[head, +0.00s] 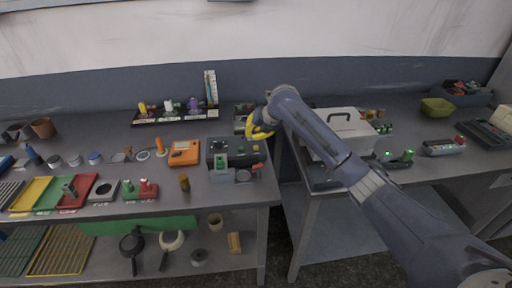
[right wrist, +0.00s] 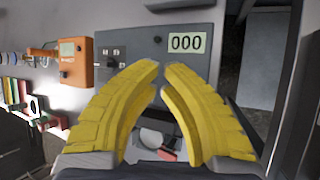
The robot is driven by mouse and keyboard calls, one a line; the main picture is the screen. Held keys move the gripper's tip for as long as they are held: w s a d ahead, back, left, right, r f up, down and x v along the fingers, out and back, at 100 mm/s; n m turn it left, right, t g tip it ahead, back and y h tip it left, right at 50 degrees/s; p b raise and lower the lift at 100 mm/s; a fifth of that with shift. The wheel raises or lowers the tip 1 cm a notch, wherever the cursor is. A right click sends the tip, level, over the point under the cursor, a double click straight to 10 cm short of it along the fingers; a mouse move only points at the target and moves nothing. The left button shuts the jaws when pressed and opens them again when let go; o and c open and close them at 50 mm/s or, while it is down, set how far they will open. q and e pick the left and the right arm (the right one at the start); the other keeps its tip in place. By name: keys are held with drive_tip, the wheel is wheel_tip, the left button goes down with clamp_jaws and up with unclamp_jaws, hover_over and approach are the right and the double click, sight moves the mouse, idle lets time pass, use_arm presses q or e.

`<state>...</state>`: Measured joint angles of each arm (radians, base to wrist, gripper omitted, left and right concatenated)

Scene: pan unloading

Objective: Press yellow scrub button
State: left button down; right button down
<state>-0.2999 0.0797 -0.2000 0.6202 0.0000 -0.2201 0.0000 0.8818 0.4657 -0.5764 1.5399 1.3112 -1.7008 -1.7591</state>
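My right gripper (head: 251,134) has yellow fingers and hangs over the right end of the left bench, above the dark grey control box (head: 221,148). In the right wrist view its fingertips (right wrist: 161,68) nearly meet, with nothing held between them. Beyond them is the grey panel (right wrist: 125,47) with a "000" display (right wrist: 187,43), small black switches and a dark knob. I cannot pick out a yellow scrub button; the fingers hide part of the panel. My left gripper is not in view.
An orange device (head: 185,152) stands left of the control box. A rack (head: 172,116) with yellow, white and purple pieces stands at the back. A light grey case (head: 338,124) is on the right bench (head: 407,112), behind my right arm. A gap separates the benches.

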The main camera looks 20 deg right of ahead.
wheel_tip(320, 180, up, 3)
drive_tip(key=shift+r, duration=0.15)
drive_tip(key=shift+d, duration=0.1)
idle(0.7)
